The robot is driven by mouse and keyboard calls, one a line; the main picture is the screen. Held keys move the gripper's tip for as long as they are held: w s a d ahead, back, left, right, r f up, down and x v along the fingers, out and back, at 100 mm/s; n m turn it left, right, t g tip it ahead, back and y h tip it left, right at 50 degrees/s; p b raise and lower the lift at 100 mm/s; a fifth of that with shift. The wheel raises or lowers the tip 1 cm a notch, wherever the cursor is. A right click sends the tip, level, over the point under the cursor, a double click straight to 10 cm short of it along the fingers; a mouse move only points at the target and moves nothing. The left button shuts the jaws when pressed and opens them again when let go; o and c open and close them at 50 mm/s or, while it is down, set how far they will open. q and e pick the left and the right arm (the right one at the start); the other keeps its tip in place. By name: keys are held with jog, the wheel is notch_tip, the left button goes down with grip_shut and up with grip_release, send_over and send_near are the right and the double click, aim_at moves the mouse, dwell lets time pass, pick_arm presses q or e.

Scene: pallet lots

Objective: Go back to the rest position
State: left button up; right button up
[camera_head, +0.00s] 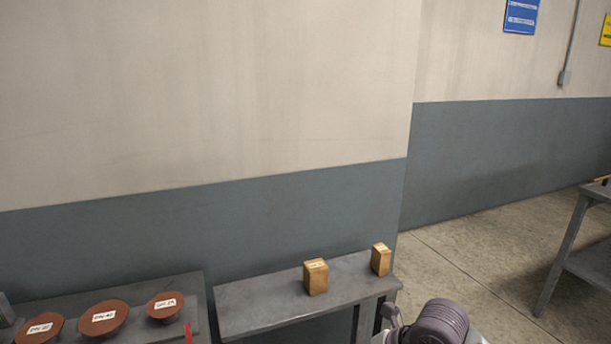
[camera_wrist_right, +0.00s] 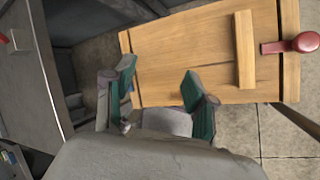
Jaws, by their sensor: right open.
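My right gripper (camera_wrist_right: 160,95) shows in the right wrist view with its two green-padded fingers apart and nothing between them. It is in front of a wooden board-like surface (camera_wrist_right: 190,52); I cannot tell the gap between them. In the head view only a grey-purple part of my own arm shows at the bottom, right of centre. My left gripper is in neither view.
In the head view, a grey bench (camera_head: 250,305) bears two brown boxes (camera_head: 316,278). Left of it, another bench (camera_head: 150,287) holds reddish-brown discs (camera_head: 104,318) with labels. A grey table (camera_head: 565,240) stands right. Floor (camera_head: 480,265) between is clear. The wrist view shows a red-handled object (camera_wrist_right: 304,42).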

jog(key=s+a+r+y, duration=0.3)
jog(key=a+r+y, duration=0.1)
jog(key=a+y, duration=0.15)
jog(key=s+a+r+y, duration=0.3)
jog(key=a+r+y, duration=0.15)
jog(key=a, duration=0.25)
jog(key=w+d+r+m+t+y, duration=0.2)
jog(key=d+r+m+t+y, duration=0.15)
jog(key=r+m+t, duration=0.65)
jog(key=w+d+f+m+t+h, duration=0.25)
jog(key=d+m+t+h, duration=0.55)
jog(key=d+m+h, duration=0.5)
jog(key=s+d+f+m+g+h, duration=0.1)
jog(key=d+f+m+g+h, duration=0.25)
jog(key=f, duration=0.25)
jog(key=s+d+f+m+g+h, duration=0.2)
jog(key=d+f+m+g+h, duration=0.15)
jog(key=f, duration=0.35)
jog(key=s+a+f+m+g+y, duration=0.2)
jog(key=s+f+g, duration=0.9)
jog(key=s+f, duration=0.6)
jog(key=s+f+g+p, duration=0.1)
jog(key=s+f+g, duration=0.15)
jog(key=f, duration=2.05)
jog(key=s+d+f, duration=0.2)
jog(key=s+f, duration=1.3)
jog(key=s, duration=0.2)
jog(key=shift+s+d+f+n+p, duration=0.2)
jog(key=shift+d+n+p, duration=0.15)
jog(key=shift+n+p, duration=0.05)
